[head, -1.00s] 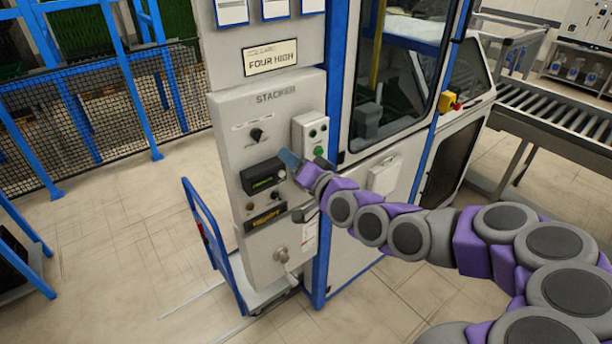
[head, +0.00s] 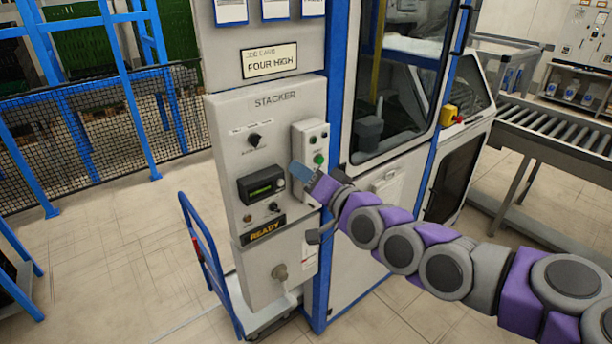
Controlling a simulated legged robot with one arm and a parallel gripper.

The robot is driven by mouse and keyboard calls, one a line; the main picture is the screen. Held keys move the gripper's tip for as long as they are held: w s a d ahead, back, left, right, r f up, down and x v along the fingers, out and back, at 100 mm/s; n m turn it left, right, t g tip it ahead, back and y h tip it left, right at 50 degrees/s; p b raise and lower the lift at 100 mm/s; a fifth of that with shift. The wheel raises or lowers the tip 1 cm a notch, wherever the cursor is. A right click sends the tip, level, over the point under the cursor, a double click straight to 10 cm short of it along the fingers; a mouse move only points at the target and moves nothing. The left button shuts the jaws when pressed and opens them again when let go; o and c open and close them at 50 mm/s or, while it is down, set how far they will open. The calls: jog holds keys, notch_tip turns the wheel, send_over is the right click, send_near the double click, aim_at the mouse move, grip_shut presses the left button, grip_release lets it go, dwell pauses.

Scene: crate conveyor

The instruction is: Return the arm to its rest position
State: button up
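My arm reaches in from the right edge. My gripper (head: 307,205) is at its far end, in front of the right side of the stacker control panel (head: 230,135). One finger with a bluish tip is up near the green button, and a dark grey finger shows lower down, apart from it. The gripper looks open, with nothing seen between the fingers. I cannot tell how far the fingertips are from the panel. The arm is still stretched out.
The panel has a button box (head: 310,140), a green display (head: 262,188) and a lit READY sign (head: 264,230). A blue-framed cart (head: 205,240) stands at its left foot. A roller conveyor (head: 560,135) is at the right.

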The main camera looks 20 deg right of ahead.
jog(key=shift+f, duration=0.1)
dwell(0.3)
jog(key=s+a+f+n+g+h+b, duration=0.1)
jog(key=s+a+f+n+g, duration=0.1)
jog(key=s+a+f+g, duration=0.3)
jog(key=s+f+n+g, duration=0.1)
jog(key=s+f+g, duration=0.15)
jog(key=f, duration=0.35)
jog(key=s+a+f+n+g+h+b, duration=0.1)
jog(key=s+a+f+n+g, duration=0.15)
jog(key=s+f, duration=0.3)
jog(key=s+d+f+g+h+b, duration=0.1)
jog(key=s+g, duration=0.8)
jog(key=s, duration=1.4)
notch_tip(320, 180, down, 2)
jog(key=h+b, duration=0.1)
jog(key=h, duration=0.1)
jog(key=shift+s+h, duration=0.15)
jog(key=shift+h, duration=0.15)
jog(key=shift+d+f, duration=0.1)
